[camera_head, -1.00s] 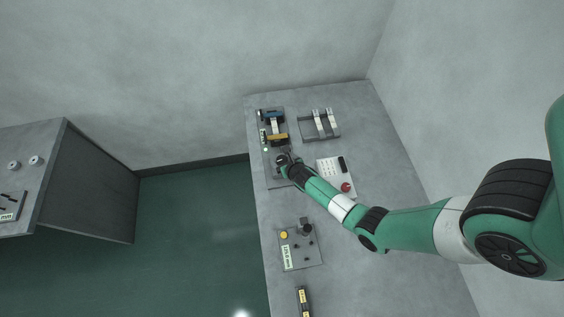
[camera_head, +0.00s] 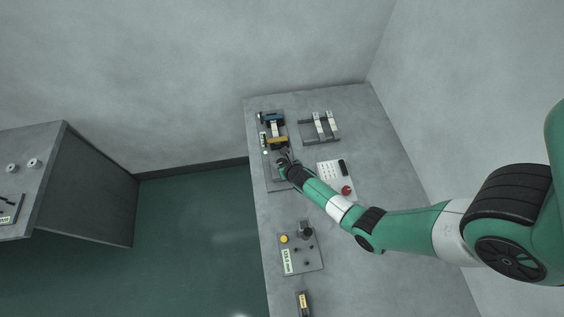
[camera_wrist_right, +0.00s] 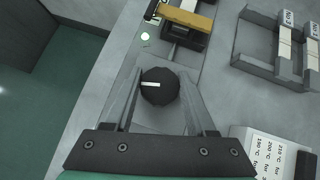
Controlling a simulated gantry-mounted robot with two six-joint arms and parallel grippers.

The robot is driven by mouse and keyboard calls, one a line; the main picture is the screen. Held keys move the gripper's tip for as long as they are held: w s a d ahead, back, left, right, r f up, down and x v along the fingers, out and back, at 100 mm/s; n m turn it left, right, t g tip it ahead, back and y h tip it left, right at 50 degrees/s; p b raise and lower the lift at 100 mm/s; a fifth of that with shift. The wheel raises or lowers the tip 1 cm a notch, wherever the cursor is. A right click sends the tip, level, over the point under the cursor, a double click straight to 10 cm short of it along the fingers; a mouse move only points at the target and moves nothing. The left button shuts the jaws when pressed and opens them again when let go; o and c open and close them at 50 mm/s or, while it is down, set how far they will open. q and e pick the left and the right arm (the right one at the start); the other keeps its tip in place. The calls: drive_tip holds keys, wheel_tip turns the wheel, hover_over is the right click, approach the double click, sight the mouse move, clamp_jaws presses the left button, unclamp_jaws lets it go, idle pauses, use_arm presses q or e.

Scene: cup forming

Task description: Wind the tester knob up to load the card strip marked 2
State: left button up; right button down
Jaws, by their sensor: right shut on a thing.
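The tester (camera_head: 280,184) stands at the table's far left edge, with a blue clamp (camera_head: 270,118) and a yellow clamp (camera_head: 277,140). A pale card strip (camera_head: 274,129) spans between the clamps; its mark is too small to read. The tester knob (camera_wrist_right: 159,87) is round and black with a white pointer line, which points left in the right wrist view. My right gripper (camera_head: 283,163) is at the near end of the tester; in the wrist view its fingers (camera_wrist_right: 160,92) are shut on the knob from both sides. My left gripper is not in view.
A small green light (camera_wrist_right: 145,36) glows on the tester. A grey rack (camera_head: 334,140) with two labelled strips stands to its right. A white panel (camera_head: 329,174) with a red button (camera_head: 346,190) lies nearer. A grey box (camera_head: 314,260) with a yellow button is closer still.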

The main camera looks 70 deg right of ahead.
drive_tip(key=shift+m, duration=0.3)
drive_tip(key=m+g+h+b, duration=0.1)
drive_tip(key=m+g+b, duration=0.1)
drive_tip(key=shift+w+f+m+h, duration=0.1)
drive_tip(key=shift+m+h, duration=0.2)
drive_tip(key=m+g+b, duration=0.1)
drive_tip(key=m, duration=0.1)
drive_tip(key=shift+m+g+h+b, duration=0.3)
drive_tip(key=shift+g+h+b, duration=0.1)
drive_tip(key=m+g+b, duration=0.3)
drive_tip(key=m+b, duration=0.1)
drive_tip(key=shift+f, duration=0.1)
drive_tip(key=shift+m+g+b, duration=0.8)
drive_tip(key=shift+m+b, duration=0.2)
drive_tip(key=shift+b, duration=0.2)
drive_tip(key=shift+c, duration=1.1)
unclamp_jaws()
drive_tip(key=shift+r, duration=0.2)
